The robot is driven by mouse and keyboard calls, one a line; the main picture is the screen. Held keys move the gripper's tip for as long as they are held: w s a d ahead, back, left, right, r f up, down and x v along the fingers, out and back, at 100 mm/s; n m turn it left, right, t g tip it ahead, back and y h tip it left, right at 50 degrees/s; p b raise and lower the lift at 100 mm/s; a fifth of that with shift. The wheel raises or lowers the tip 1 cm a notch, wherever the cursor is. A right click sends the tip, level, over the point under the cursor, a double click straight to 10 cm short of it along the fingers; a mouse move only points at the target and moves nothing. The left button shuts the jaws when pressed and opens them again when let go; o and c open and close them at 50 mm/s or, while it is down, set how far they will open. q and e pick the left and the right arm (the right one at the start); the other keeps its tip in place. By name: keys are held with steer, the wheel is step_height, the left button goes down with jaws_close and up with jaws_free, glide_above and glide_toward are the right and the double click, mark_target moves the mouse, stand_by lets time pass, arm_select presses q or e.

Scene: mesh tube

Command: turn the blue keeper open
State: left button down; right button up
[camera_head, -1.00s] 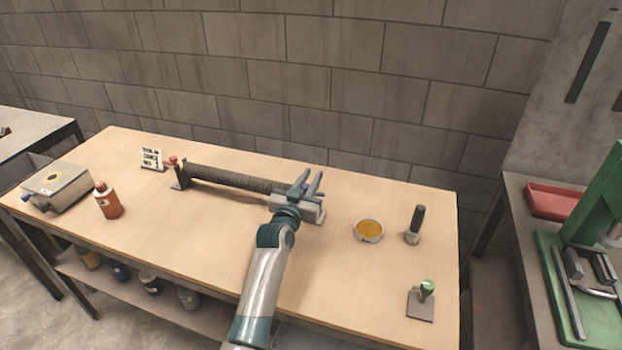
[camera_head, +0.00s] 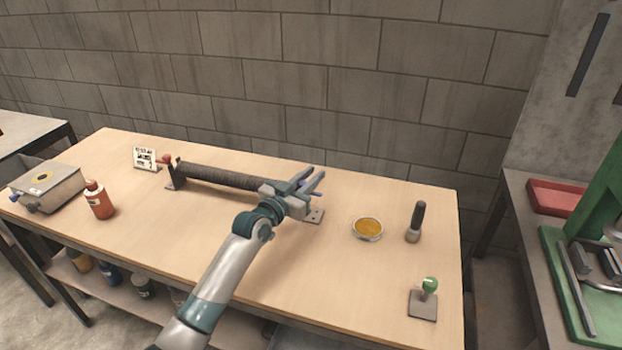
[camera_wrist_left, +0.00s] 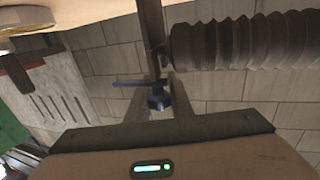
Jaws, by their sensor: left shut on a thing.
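The blue keeper (camera_wrist_left: 158,98) shows between my finger ends in the left wrist view. In the head view only a small blue bit of it (camera_head: 316,194) shows beside the fingers. My left gripper (camera_head: 312,180) is at the right end of the dark ribbed tube (camera_head: 225,177), shut on the keeper. The fingers also show in the left wrist view (camera_wrist_left: 158,104). The tube (camera_wrist_left: 245,42) passes close by the fingers there. My gripper hides most of the right-hand bracket; its foot plate (camera_head: 316,216) shows. My right gripper is not in view.
A bracket with a red knob (camera_head: 167,159) holds the tube's left end, near a small sign (camera_head: 145,158). An orange bottle (camera_head: 98,199) and grey box (camera_head: 48,187) stand left. A yellow dish (camera_head: 368,228), dark-handled tool (camera_head: 415,222) and green-knobbed plate (camera_head: 424,303) are right.

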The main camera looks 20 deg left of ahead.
arm_select(q)
steer(key=shift+r, duration=0.2)
steer(key=c, duration=1.6)
jaws_free()
steer(key=shift+f, duration=0.1)
